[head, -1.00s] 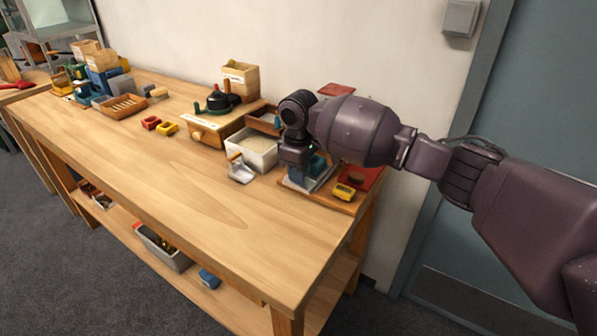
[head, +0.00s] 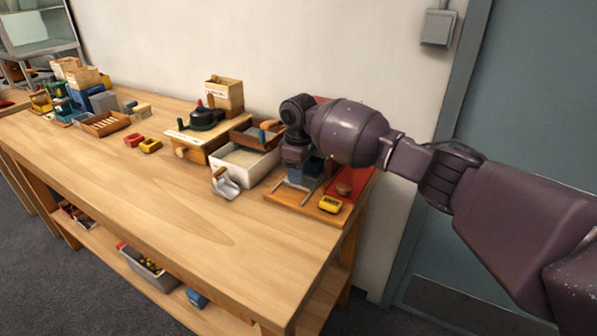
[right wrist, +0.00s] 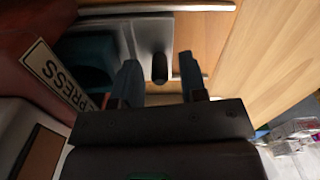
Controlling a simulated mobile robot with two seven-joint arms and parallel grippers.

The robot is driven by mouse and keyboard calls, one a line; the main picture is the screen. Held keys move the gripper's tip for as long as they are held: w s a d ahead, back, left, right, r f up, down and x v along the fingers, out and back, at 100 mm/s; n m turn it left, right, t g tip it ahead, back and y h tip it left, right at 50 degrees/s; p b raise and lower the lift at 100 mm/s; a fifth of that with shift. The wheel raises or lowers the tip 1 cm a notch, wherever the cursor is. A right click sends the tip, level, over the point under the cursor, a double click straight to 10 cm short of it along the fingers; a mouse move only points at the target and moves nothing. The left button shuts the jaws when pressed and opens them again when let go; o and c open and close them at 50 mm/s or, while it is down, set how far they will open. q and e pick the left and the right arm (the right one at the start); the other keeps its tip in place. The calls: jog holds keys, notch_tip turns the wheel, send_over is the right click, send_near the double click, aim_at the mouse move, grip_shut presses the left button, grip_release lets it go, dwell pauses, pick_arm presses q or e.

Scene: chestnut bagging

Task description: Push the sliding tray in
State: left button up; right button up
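The sliding tray is a grey metal plate (right wrist: 150,30) with a dark knob (right wrist: 160,68), seen in the right wrist view. A dark teal block (right wrist: 85,62) lies at its left. In the head view the press board (head: 283,196) is at the table's right end, and my arm hides most of the tray. My right gripper (head: 298,172) points down over the front of the press. In the right wrist view its two fingers (right wrist: 160,78) are apart, with the knob between them; I cannot tell whether they touch it. My left gripper is not in view.
A yellow timer (head: 330,204) sits at the board's front right corner. A white bin (head: 243,165) and a metal scoop (head: 226,186) stand left of the press. The front of the table is clear.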

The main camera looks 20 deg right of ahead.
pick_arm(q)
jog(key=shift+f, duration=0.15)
pick_arm(e)
jog(key=shift+r, duration=0.15)
notch_tip(320, 180, up, 10)
jog(key=shift+f+p, duration=0.1)
jog(key=shift+p, duration=0.8)
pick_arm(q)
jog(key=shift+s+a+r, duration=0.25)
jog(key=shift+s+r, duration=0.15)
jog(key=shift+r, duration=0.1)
pick_arm(e)
jog(key=shift+r, duration=0.35)
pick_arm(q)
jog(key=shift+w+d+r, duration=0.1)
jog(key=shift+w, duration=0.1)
